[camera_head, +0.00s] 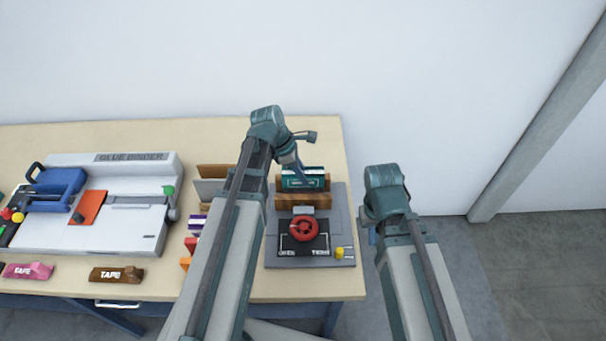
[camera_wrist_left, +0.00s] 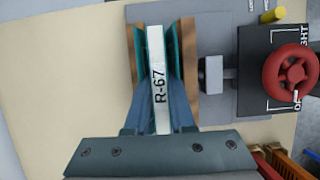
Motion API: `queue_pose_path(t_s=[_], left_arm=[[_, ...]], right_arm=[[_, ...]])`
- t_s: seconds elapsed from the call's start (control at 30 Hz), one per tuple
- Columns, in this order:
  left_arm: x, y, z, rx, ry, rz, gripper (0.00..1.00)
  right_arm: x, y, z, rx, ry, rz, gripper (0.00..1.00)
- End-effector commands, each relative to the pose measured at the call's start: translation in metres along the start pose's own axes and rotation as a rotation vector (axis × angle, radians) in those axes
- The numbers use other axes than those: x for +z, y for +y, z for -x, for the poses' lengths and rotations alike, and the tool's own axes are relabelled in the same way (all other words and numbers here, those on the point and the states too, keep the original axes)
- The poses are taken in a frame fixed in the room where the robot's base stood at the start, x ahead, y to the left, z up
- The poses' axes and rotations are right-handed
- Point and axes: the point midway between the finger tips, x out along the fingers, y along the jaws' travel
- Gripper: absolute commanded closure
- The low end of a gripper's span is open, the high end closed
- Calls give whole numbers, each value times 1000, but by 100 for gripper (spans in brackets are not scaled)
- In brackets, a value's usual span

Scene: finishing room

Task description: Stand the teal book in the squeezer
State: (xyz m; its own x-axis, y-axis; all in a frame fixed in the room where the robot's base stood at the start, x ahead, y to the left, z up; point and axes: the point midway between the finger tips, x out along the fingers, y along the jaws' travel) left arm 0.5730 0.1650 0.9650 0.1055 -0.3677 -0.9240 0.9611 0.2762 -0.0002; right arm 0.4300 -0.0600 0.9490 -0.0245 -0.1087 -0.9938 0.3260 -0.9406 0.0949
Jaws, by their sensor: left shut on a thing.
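The teal book (camera_head: 303,182) is upright between the two wooden jaws (camera_head: 303,201) of the squeezer. In the left wrist view its white edge, marked R-67 (camera_wrist_left: 156,75), faces the camera, with teal on both sides. My left gripper (camera_wrist_left: 160,112) is shut on the book, a blue finger on each side. The squeezer has a grey base (camera_head: 342,222) and a red handwheel (camera_head: 305,229). The book's lower edge is hidden, so I cannot tell whether it touches the base. My right gripper (camera_head: 373,236) is mostly hidden behind its own arm, right of the table.
A white glue binder (camera_head: 130,235) fills the left of the table. Upright boards (camera_head: 210,188) and small coloured items (camera_head: 190,244) stand just left of the squeezer. A yellow knob (camera_head: 340,253) is at the squeezer's front right. The table's right edge is close to the squeezer.

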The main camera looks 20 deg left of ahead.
Motion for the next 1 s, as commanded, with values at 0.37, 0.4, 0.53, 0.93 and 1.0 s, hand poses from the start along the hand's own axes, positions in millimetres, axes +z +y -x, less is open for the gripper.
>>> queue_pose_path(t_s=[0.37, 0.4, 0.53, 0.93, 1.0], left_arm=[[-2, 0, -5, 0, 0, 0, 100], [-2, 0, -5, 0, 0, 0, 100], [-3, 0, -8, 0, 0, 0, 100], [-6, 0, -15, 0, 0, 0, 100], [-6, 0, -16, 0, 0, 0, 100]], right_arm=[[0, 0, -5, 0, 0, 0, 100], [0, 0, -6, 0, 0, 0, 100], [0, -1, -8, 0, 0, 0, 100], [-1, -2, -16, 0, 0, 0, 100], [-1, -2, -17, 0, 0, 0, 100]])
